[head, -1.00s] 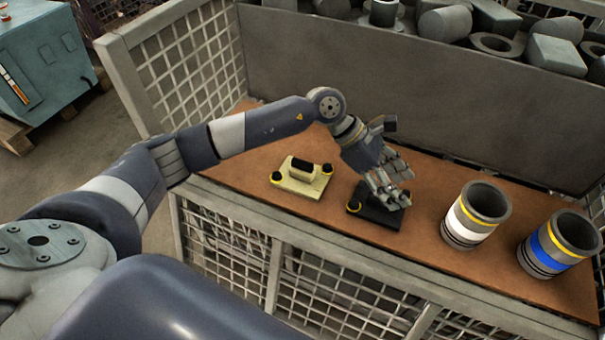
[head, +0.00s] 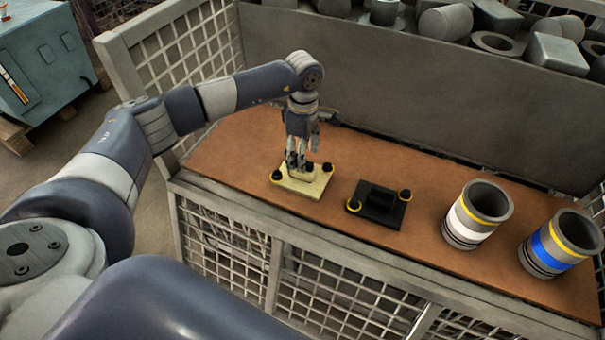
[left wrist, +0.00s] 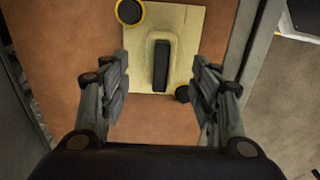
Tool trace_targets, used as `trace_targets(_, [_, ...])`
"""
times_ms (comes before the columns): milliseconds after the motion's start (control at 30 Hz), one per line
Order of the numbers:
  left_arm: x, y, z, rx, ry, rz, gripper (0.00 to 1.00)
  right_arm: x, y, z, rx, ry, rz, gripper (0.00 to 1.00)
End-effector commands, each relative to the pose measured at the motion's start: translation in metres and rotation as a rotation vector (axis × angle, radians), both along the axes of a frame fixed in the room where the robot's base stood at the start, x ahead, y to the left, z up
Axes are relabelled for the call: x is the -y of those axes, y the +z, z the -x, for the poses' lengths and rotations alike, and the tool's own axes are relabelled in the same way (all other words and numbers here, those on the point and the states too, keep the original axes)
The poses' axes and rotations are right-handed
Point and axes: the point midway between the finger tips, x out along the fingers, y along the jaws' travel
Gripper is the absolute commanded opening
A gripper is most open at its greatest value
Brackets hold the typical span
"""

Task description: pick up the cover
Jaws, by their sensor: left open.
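Two covers lie on the brown bench top. The cream cover (head: 303,187) has a raised block with a black top and a black, yellow-ringed knob at two opposite corners. The black cover (head: 378,207) of like shape lies to its right. My left gripper (head: 298,168) points down over the cream cover and hides part of its block. In the left wrist view the gripper (left wrist: 160,92) is open, its fingers apart on either side of the cream cover's block (left wrist: 160,65), with nothing held. I cannot tell whether the fingers touch the plate. My right gripper is not in view.
A white-banded cylinder (head: 476,215) and a blue-banded cylinder (head: 558,243) stand at the right of the bench top (head: 240,152). A grey panel (head: 400,100) rises behind, with a mesh side (head: 190,60) at the left.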

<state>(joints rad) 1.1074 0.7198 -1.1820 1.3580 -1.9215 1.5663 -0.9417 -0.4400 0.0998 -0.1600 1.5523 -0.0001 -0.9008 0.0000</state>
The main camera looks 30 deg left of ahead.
Motion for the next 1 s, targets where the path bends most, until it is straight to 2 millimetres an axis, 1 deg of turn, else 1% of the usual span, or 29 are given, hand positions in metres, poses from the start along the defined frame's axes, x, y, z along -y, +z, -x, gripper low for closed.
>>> trace_targets(167, [0.000,-0.016,0.001,-0.003,-0.001,0.001,0.57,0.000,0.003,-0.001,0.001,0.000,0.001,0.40])
trace_targets(300, [-0.001,-0.038,0.002,-0.003,0.000,0.001,0.57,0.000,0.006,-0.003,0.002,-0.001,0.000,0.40])
trace_targets(400, [-0.001,-0.050,0.001,-0.002,0.001,0.002,0.57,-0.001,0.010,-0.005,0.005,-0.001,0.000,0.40])
trace_targets(467, [-0.001,-0.053,0.001,0.000,0.000,0.002,0.57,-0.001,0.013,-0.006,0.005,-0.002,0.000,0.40])
trace_targets(633, [-0.001,-0.052,0.001,0.001,-0.001,0.002,0.57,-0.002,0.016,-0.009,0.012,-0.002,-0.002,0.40])
trace_targets(667, [-0.001,-0.052,0.001,0.001,-0.001,0.002,0.52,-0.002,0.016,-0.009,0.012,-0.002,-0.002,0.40])
trace_targets(700, [-0.001,-0.052,0.001,0.001,-0.001,0.002,0.43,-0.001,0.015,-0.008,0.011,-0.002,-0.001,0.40])
trace_targets(767, [-0.001,-0.052,0.001,0.001,-0.001,0.002,0.29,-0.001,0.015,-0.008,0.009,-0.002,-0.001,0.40])
trace_targets(800, [-0.001,-0.052,0.001,0.001,-0.001,0.002,0.20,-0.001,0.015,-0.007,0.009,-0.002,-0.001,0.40])
trace_targets(900, [-0.001,-0.052,0.001,0.001,0.000,0.002,0.00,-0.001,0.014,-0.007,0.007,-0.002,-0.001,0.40])
trace_targets(1000, [-0.001,-0.050,0.000,0.004,0.000,0.004,0.00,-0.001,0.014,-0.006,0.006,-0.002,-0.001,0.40])
